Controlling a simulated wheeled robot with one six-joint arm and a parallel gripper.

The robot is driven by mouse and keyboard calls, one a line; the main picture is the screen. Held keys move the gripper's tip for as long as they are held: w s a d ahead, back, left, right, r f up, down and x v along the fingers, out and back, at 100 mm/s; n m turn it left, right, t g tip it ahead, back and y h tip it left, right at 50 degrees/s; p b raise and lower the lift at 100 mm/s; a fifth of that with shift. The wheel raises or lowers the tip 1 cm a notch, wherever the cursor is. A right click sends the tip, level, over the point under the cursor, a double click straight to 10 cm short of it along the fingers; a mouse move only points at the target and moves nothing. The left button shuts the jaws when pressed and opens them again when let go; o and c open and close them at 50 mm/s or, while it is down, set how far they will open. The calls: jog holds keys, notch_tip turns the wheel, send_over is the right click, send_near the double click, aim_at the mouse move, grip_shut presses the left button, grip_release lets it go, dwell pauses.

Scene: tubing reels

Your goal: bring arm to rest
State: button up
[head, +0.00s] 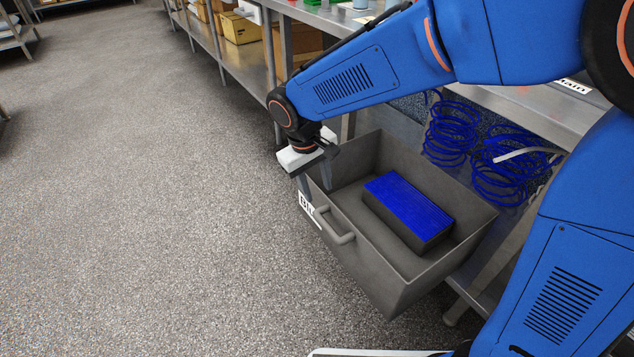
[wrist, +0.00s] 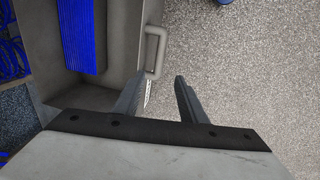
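My gripper (head: 315,188) hangs at the end of my blue arm, pointing down over the front left corner of a grey open drawer (head: 375,277). In the wrist view my gripper (wrist: 160,88) has its two fingers apart with nothing between them. The drawer's handle (head: 336,226) is right of the fingers in the head view; in the wrist view it is just beyond the fingertips. I cannot tell whether a finger touches the drawer wall.
A dark box with a blue top (head: 408,203) lies in the drawer. Coils of blue tubing (head: 450,131) lie on the shelf behind. A metal bench (head: 505,108) runs above the drawer. The speckled floor (head: 150,200) to the left is clear.

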jog(key=s+d+r+m+t+y, duration=0.15)
jog(key=d+r, duration=0.25)
jog(key=d, duration=0.5)
jog(key=s+d+r+m+g, duration=0.1)
jog(key=s+d+r+m, duration=0.2)
jog(key=d, duration=0.6)
jog(key=s+d+r+m+t, duration=0.2)
jog(key=s+d+m+t, duration=0.1)
jog(key=s+d, duration=1.1)
jog(key=shift+s, duration=0.15)
